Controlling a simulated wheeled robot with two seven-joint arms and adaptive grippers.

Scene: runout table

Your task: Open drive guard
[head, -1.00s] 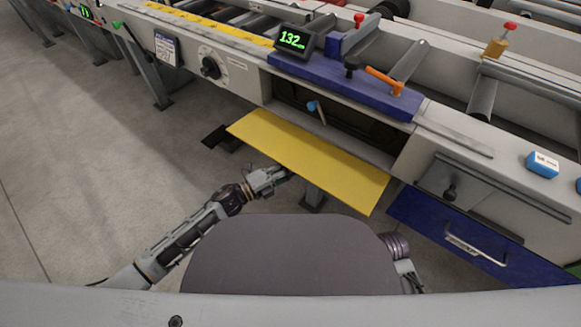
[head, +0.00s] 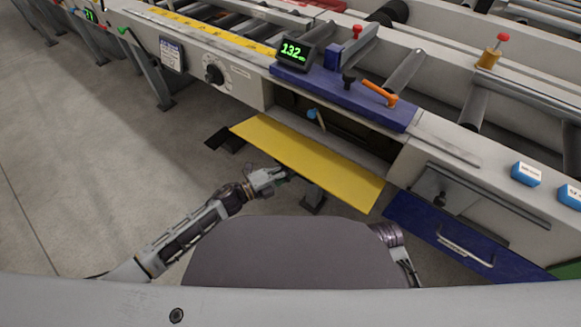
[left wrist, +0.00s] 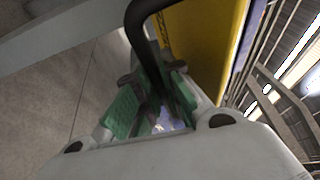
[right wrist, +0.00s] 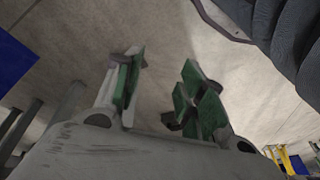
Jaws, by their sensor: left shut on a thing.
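The yellow drive guard (head: 310,158) is a long flat panel on the front of the runout table. It hangs swung out and down, with the dark opening (head: 345,126) behind it showing. My left gripper (head: 276,178) is at the guard's outer lower edge. In the left wrist view, my left gripper (left wrist: 160,92) is shut on a black bar handle (left wrist: 137,22) beside the yellow panel (left wrist: 205,40). My right gripper (right wrist: 160,85) is open and empty, over bare floor in the right wrist view. In the head view, its fingers are hidden.
A blue-handled lever (head: 314,115) stands in the opening. A blue drawer front (head: 460,238) with a metal handle is right of the guard. The display (head: 292,52), orange lever (head: 380,94) and blue boxes (head: 526,173) are on the table. Floor at left is clear.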

